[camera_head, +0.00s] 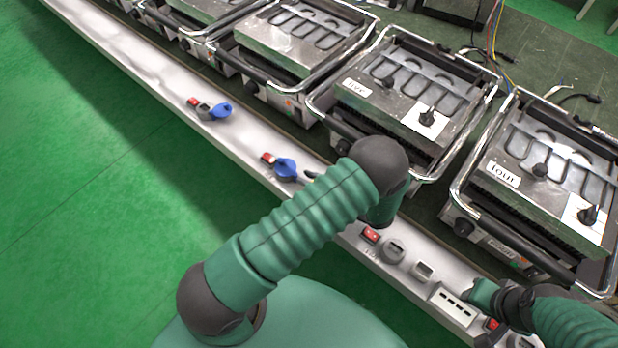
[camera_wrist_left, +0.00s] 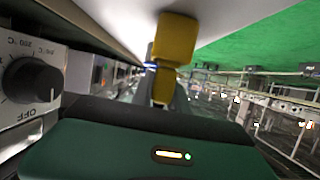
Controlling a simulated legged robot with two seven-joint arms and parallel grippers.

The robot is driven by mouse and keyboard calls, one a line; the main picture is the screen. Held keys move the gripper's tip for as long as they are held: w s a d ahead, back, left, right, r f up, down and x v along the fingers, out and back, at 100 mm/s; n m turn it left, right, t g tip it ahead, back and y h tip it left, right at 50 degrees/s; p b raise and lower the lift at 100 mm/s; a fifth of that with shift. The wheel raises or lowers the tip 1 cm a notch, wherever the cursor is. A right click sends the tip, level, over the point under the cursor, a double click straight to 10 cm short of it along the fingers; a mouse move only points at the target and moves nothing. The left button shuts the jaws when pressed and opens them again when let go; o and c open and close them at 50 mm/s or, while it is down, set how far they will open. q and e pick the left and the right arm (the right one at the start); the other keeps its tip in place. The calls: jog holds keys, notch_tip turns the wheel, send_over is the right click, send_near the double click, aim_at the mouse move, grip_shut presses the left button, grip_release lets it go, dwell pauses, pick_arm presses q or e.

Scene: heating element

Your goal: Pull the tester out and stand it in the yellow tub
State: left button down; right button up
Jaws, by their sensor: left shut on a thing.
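A yellow block (camera_wrist_left: 172,40), seemingly the tester, shows in the left wrist view directly beyond the jaws of my left gripper (camera_wrist_left: 160,95). The gripper is shut on it; the contact is partly hidden, and its green body fills the bottom of that view. In the head view my left arm reaches over the white rail, and its jaws and the tester are hidden past the dark joint. I see no yellow tub in either view.
Several metal contact grills (camera_head: 405,100) stand in a row on the dark bench. The white rail (camera_head: 150,85) in front carries red switches, sockets and blue plugs (camera_head: 286,169). A black dial (camera_wrist_left: 32,80) is close at left in the wrist view. Green floor (camera_head: 80,190) is clear.

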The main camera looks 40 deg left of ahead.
pick_arm(q)
jog(key=shift+f, duration=0.4)
jog(key=c, duration=1.2)
grip_release()
jog(key=shift+d, duration=0.1)
jog(key=p+v, duration=0.1)
jog(key=v, duration=1.5)
jog(key=shift+d, duration=0.35)
jog(key=shift+s+r, duration=0.1)
